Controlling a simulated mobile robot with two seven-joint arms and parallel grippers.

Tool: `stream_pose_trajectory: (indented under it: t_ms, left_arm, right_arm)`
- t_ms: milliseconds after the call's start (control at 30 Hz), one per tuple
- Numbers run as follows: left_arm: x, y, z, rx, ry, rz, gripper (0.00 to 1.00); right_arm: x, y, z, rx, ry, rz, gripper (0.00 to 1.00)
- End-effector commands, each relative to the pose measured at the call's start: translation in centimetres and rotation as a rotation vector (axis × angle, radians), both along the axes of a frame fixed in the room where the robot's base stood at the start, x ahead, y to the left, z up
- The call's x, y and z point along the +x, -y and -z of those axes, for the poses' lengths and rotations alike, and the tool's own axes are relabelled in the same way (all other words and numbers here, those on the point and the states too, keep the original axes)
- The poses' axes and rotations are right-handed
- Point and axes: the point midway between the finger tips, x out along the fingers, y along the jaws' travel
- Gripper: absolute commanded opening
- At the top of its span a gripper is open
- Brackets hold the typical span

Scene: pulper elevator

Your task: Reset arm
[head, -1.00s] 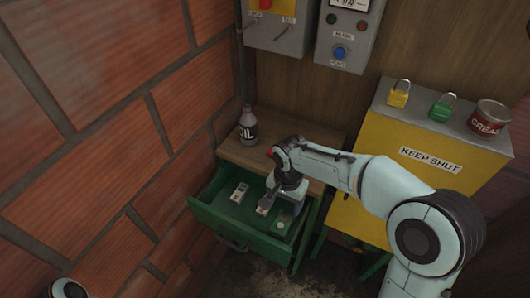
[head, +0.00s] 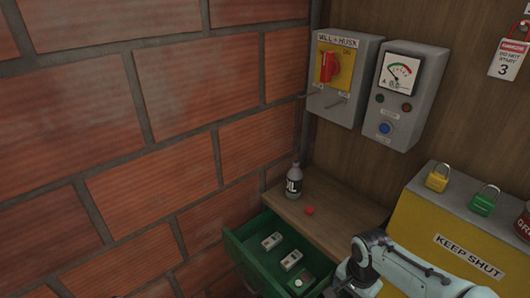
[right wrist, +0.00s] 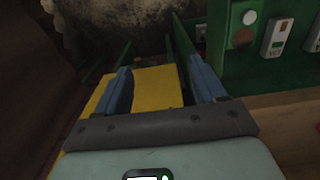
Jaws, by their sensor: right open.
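My right arm enters the head view at the bottom right, and its gripper is mostly cut off or hidden there. In the right wrist view my right gripper (right wrist: 160,68) is open, its two blue fingers apart with nothing held. A yellow surface (right wrist: 157,88) shows between and beyond the fingers. The open green drawer (head: 241,257) lies left of my right arm in the head view. Two small white devices (head: 271,241) (head: 291,260) and a round white item (head: 298,282) lie in it. My left gripper is not in view.
An oil bottle (head: 294,183) and a small red object (head: 309,211) stand on the wooden top (head: 335,213). The yellow KEEP SHUT box (head: 430,228) carries padlocks (head: 438,178) (head: 484,200). The brick wall (head: 150,120) bounds the left, and two control boxes (head: 345,80) (head: 408,95) hang behind.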

Motion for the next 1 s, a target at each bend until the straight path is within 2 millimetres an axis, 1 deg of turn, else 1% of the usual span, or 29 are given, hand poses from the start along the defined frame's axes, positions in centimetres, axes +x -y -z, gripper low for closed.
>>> stream_pose_trajectory:
  t_ms: [33, 100, 167, 200, 267, 300, 367, 400, 467, 500, 533, 600, 700, 733, 833, 900, 1000]
  left_arm:
    - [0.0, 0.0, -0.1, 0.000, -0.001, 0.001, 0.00]
    - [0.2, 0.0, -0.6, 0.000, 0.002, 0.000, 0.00]
    - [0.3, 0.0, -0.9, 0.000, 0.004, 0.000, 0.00]
    - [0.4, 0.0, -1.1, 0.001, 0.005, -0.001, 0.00]
    - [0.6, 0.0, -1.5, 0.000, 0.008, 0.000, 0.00]
    - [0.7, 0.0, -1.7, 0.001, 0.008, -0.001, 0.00]
    - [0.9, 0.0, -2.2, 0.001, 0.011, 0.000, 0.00]
    - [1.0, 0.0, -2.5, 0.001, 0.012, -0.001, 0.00]
    - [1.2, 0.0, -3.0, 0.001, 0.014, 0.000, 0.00]
    - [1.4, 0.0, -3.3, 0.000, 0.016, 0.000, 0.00]
    - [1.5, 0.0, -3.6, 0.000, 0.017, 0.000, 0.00]
    - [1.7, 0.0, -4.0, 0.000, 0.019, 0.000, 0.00]
    - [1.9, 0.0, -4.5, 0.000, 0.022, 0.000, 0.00]
    - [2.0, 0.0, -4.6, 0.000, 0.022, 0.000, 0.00]
    - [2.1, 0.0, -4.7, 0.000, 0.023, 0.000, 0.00]
    - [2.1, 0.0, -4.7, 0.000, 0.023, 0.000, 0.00]
    - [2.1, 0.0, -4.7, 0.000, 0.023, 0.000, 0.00]
  right_arm:
    - [-0.1, -0.3, 1.0, 0.006, -0.012, -0.016, 0.70]
    - [-0.4, -1.3, 4.8, 0.042, -0.034, -0.090, 0.70]
    - [-0.8, -2.0, 7.7, 0.074, -0.042, -0.146, 0.70]
    - [-1.3, -2.5, 9.8, 0.098, -0.048, -0.182, 0.70]
    - [-2.4, -3.3, 12.9, 0.137, -0.057, -0.235, 0.70]
    - [-3.4, -3.8, 15.1, 0.165, -0.062, -0.268, 0.70]
    - [-5.3, -4.6, 18.5, 0.210, -0.065, -0.315, 0.70]
    - [-7.0, -5.2, 20.7, 0.241, -0.065, -0.345, 0.70]
    - [-9.8, -5.9, 23.6, 0.282, -0.061, -0.381, 0.70]
    - [-11.7, -6.4, 25.2, 0.305, -0.052, -0.404, 0.70]
    - [-13.1, -6.7, 26.2, 0.317, -0.047, -0.418, 0.70]
    - [-16.1, -7.4, 27.9, 0.337, -0.034, -0.445, 0.70]
    - [-19.3, -8.1, 29.2, 0.347, -0.020, -0.475, 0.70]
    - [-20.0, -8.2, 29.4, 0.347, -0.016, -0.482, 0.70]
    - [-21.5, -8.4, 29.8, 0.345, -0.007, -0.499, 0.70]
    - [-21.9, -8.5, 29.9, 0.343, -0.003, -0.506, 0.70]
    - [-21.9, -8.5, 29.9, 0.341, -0.001, -0.509, 0.70]
